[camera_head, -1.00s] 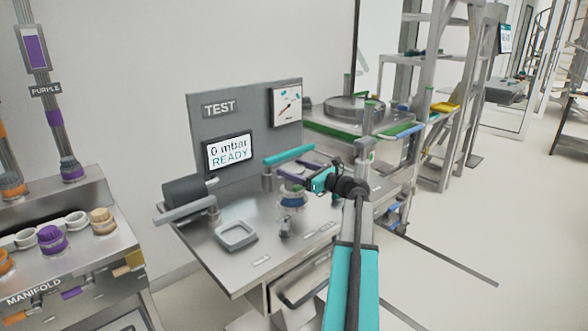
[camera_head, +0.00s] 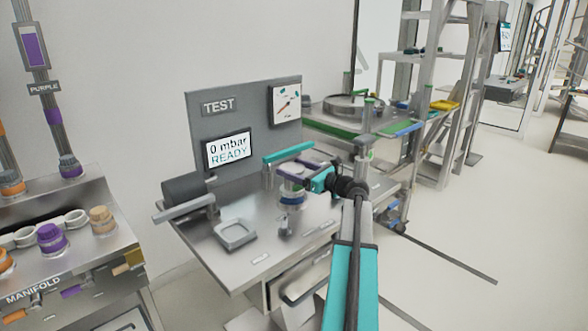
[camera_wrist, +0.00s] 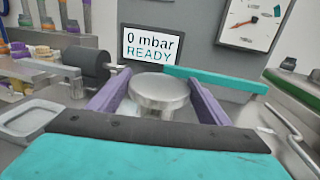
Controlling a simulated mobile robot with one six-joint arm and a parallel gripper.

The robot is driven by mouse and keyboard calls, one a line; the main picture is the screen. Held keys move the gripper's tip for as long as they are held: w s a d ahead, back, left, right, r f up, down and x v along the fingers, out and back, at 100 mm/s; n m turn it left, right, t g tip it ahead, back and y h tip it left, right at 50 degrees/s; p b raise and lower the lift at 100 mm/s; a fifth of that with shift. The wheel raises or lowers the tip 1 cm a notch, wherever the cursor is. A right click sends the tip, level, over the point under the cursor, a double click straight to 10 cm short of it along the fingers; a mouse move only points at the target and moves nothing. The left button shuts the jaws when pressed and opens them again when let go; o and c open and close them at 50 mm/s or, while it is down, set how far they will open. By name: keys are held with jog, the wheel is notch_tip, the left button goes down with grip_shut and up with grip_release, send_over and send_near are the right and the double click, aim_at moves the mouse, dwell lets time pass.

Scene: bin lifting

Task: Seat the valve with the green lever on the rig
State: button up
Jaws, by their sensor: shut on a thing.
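My gripper (camera_head: 294,171) is over the test bench, its two purple fingers on either side of a silver round-topped part (camera_wrist: 160,92). It is shut on this part, which also shows in the head view (camera_head: 293,169). No green lever is visible on it, so I cannot tell whether it is the valve. A blue-banded round piece (camera_head: 291,196) is directly below; I cannot tell whether the two touch. A teal-green bar (camera_head: 288,153) on a post is just behind the fingers and crosses behind the part in the wrist view (camera_wrist: 215,79).
The test panel (camera_head: 245,95) behind reads 0 mbar READY. A dark cylinder (camera_head: 184,191) and an empty square tray (camera_head: 236,233) are left on the bench. A manifold (camera_head: 65,265) stands far left, a cart with a round drum (camera_head: 353,104) behind right. Floor at right is mostly clear.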

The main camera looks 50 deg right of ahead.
jog(key=shift+f+b, duration=0.5)
jog(key=shift+f, duration=1.1)
dwell(2.0)
dwell(0.3)
jog(key=o, duration=1.9)
jog(key=shift+o, duration=1)
jog(key=shift+f, duration=0.15)
jog(key=shift+r, duration=0.2)
jog(key=shift+r+p, duration=3.75)
jog(key=shift+r, duration=0.65)
